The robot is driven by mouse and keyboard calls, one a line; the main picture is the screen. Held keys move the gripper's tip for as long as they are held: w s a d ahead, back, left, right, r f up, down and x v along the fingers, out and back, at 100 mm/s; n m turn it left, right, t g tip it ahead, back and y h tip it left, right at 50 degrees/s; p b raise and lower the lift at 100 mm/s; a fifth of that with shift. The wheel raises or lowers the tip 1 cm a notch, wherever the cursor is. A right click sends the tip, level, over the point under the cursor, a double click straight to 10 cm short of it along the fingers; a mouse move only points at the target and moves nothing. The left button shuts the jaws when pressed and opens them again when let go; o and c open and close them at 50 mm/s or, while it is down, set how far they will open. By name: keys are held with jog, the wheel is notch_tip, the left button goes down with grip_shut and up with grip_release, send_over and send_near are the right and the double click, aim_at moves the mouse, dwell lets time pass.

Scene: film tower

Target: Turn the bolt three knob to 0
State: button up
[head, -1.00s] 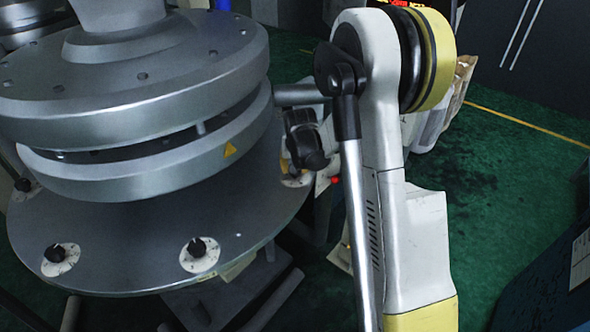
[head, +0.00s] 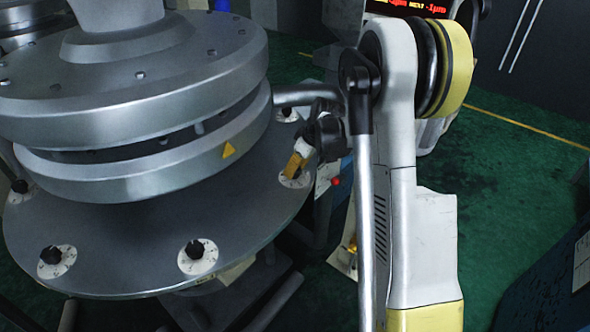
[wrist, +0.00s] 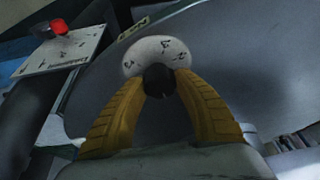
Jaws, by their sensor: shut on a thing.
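A black knob (wrist: 159,80) on a white numbered dial (wrist: 157,52) sits near the edge of the round metal plate. The yellow fingers of my gripper (wrist: 160,84) are shut on this knob, one on each side, in the wrist view. In the head view my gripper (head: 294,168) reaches down to the dial (head: 295,180) at the right of the plate, and the knob is hidden by the fingers. The dial's figures and the small label beside it are too blurred to read, so I cannot tell the knob's setting or number.
The grey round plate (head: 120,240) carries other black knobs on white dials, at the front (head: 194,249) and front left (head: 51,255). A heavy metal flange (head: 150,150) stands above it. A panel with a red button (wrist: 60,28) is beside the plate. Green floor lies right.

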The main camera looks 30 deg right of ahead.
jog(key=shift+n, duration=0.6)
jog(key=shift+y, duration=0.3)
jog(key=o, duration=1.2)
jog(key=v, duration=1.2)
jog(key=shift+w+r, duration=0.1)
jog(key=shift+w, duration=0.1)
